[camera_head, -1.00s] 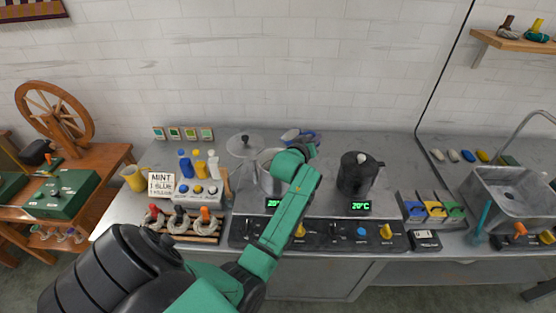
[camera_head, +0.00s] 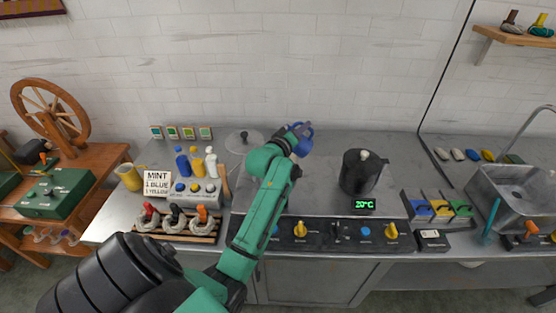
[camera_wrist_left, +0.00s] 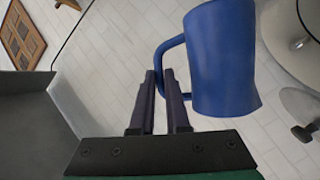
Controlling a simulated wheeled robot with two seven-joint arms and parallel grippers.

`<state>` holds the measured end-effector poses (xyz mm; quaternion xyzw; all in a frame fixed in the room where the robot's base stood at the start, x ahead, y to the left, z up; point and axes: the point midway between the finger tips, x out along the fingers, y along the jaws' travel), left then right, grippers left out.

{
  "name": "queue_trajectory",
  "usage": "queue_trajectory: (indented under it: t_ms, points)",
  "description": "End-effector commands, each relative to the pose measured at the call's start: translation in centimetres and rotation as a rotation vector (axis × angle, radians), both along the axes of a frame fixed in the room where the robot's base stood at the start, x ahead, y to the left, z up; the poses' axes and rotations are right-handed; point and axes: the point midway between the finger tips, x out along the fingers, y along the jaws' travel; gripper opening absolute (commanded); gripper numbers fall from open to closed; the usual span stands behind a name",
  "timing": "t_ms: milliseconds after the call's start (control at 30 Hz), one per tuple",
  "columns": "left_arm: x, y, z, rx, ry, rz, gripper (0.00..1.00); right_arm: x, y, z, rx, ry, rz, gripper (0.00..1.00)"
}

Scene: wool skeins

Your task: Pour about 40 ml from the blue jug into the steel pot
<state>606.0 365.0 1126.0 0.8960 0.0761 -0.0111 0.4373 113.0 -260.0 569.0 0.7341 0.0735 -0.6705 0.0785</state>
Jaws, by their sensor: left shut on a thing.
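My left gripper (camera_head: 299,129) is shut on the handle of the blue jug (camera_head: 302,142) above the back of the steel counter. In the left wrist view the jug (camera_wrist_left: 222,60) is large, and its handle (camera_wrist_left: 163,58) reaches the fingers (camera_wrist_left: 160,100). I cannot see any liquid in the jug or its level. The steel pot is hidden behind my left arm in the head view, and I cannot identify it surely in the wrist view. My right gripper is not in view.
A dark lidded pot (camera_head: 360,172) stands right of my arm. A clear round lid (camera_head: 243,141) lies at the back left. Several bottles (camera_head: 197,163), a yellow mug (camera_head: 130,177) and a skein rack (camera_head: 176,223) are on the left. Colored trays (camera_head: 437,208) and a sink (camera_head: 512,195) are right.

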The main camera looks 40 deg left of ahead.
Motion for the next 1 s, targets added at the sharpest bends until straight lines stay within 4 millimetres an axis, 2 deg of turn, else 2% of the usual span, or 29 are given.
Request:
queue_trajectory:
  t_ms: [767,1000]
  points:
    - [-0.5,0.9,-0.3,-0.114,-0.075,0.000,0.00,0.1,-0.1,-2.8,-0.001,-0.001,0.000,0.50]
    - [-0.5,0.8,-0.1,-0.131,-0.084,0.000,0.00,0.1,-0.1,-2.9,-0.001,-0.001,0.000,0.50]
